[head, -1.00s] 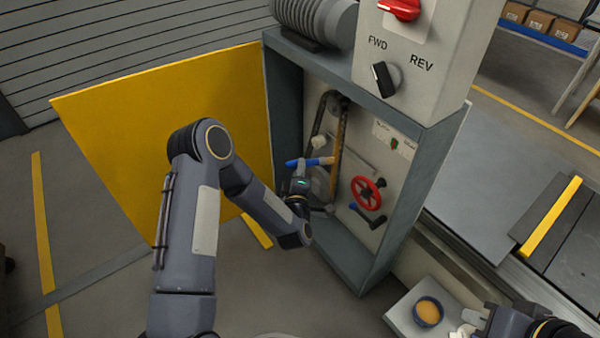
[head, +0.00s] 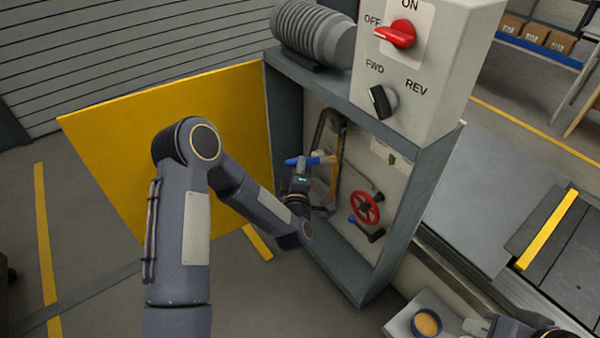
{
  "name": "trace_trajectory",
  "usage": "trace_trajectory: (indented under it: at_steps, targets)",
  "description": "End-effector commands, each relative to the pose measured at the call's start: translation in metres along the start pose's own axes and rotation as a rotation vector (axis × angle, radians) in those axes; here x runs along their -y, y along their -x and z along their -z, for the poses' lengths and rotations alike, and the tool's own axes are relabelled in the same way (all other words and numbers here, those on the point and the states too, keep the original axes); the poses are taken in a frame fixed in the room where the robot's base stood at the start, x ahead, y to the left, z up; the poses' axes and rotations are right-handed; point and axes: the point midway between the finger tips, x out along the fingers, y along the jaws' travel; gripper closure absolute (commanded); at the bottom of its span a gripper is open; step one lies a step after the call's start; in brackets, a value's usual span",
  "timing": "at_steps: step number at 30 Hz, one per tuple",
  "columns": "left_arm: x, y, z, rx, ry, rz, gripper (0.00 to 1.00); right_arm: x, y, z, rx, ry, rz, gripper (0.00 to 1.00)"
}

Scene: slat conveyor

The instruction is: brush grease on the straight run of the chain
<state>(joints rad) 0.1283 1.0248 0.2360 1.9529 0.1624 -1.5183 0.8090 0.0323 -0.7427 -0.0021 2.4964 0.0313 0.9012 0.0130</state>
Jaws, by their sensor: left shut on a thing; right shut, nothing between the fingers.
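The chain (head: 343,140) runs as a long upright loop around a sprocket inside the open cabinet. An orange-yellow strip (head: 334,180) shows along its right-hand straight run. My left gripper (head: 302,168) is shut on the blue-handled brush (head: 295,162) and holds it roughly level. The brush's pale tip points right, at the chain's right run by the top of the strip; I cannot tell whether it touches. A bowl of orange-yellow grease (head: 427,322) sits at the bottom right. My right gripper (head: 482,331) is shut and empty beside it, partly cut off by the frame.
The yellow door (head: 110,130) stands open to the left. The cabinet's right wall (head: 410,200) bounds the opening. A red handwheel (head: 364,208) and a blue-knobbed crank (head: 366,228) sit right of the chain. The control box (head: 430,60) overhangs above, its red switch turned toward OFF.

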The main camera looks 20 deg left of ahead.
Motion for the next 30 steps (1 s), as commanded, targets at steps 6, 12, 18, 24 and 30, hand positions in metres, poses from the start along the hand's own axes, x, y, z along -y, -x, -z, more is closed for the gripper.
trace_trajectory:
  at_steps: [6, 12, 18, 24, 30]
  targets:
    - [-0.008, 0.0, 0.002, -0.001, 0.0, 0.001, 1.0, 0.001, 0.003, 0.001, 0.0, 0.0, 0.0, 1.0]
    - [-0.024, 0.0, 0.004, 0.0, 0.001, 0.0, 1.0, 0.004, 0.008, 0.004, 0.0, 0.0, 0.0, 1.0]
    - [-0.039, -0.001, 0.007, -0.001, 0.0, 0.0, 1.0, 0.006, 0.012, 0.006, 0.0, 0.0, 0.0, 1.0]
    - [-0.044, -0.001, 0.008, -0.001, 0.0, 0.001, 1.0, 0.006, 0.013, 0.007, 0.0, 0.0, 0.0, 1.0]
    - [-0.061, -0.002, 0.011, 0.0, 0.0, -0.001, 1.0, 0.009, 0.019, 0.01, 0.0, 0.0, 0.0, 1.0]
